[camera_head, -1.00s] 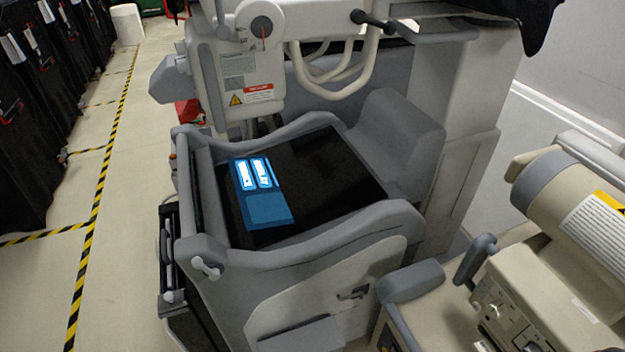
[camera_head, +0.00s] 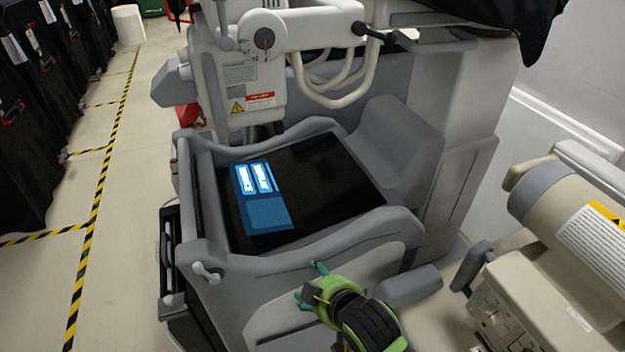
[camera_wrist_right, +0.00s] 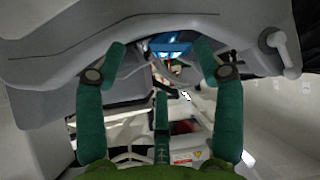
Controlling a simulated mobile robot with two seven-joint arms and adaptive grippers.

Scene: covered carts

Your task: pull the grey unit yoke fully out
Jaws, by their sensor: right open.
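The grey unit (camera_head: 190,210) stands at the centre of the head view, with a curved grey rim around a dark screen (camera_head: 330,185). I cannot tell for certain which part is its yoke. My right gripper (camera_head: 309,285) is open in front of the unit's near side panel, below the rim. In the right wrist view the unit's grey curved body (camera_wrist_right: 190,22) spans the top. The open teal fingers (camera_wrist_right: 160,52) point up toward it, with nothing clearly held between them. Contact is hard to tell. My left gripper is not in view.
A beige machine (camera_head: 560,240) stands close on the right. A white jointed arm (camera_head: 310,25) rises behind the screen. A pale lever (camera_head: 207,272) sticks out at the unit's near left corner. Black covered carts (camera_head: 25,130) line the left. Floor is free between them.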

